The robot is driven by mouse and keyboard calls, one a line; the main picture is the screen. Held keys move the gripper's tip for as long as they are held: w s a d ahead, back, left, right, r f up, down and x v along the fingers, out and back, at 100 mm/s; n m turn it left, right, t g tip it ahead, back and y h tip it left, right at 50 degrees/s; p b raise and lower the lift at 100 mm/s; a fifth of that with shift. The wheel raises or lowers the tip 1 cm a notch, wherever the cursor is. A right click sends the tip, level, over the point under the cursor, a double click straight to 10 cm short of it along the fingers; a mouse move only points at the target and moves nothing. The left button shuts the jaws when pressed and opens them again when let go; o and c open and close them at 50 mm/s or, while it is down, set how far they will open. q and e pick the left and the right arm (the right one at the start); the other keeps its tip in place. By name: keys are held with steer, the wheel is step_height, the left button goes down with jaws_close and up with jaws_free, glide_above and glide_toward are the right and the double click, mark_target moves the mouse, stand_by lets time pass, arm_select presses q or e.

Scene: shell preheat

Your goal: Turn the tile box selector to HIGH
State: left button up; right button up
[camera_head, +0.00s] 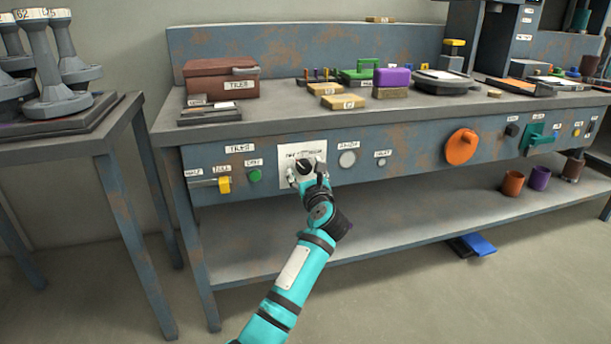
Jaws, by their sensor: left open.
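A small dark knob shows at the plate's middle, mostly hidden by my left gripper (306,170). The gripper is open, with its fingers at the knob; I cannot tell whether they touch it. The printing on the plate is too small to read, and the knob's pointing direction is not clear. My right gripper is not in view.
A yellow switch (224,185) sits left of the green button. A grey round button (347,159) and an orange wheel (461,147) are to the right on the panel. The brown TILES box (222,80) stands on the bench top (290,107). The lower shelf is mostly clear.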

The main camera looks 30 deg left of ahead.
arm_select(q)
steer(key=shift+w+a, duration=0.15)
steer(key=shift+a, duration=0.05)
steer(key=c, duration=1.2)
steer(key=shift+o, duration=0.2)
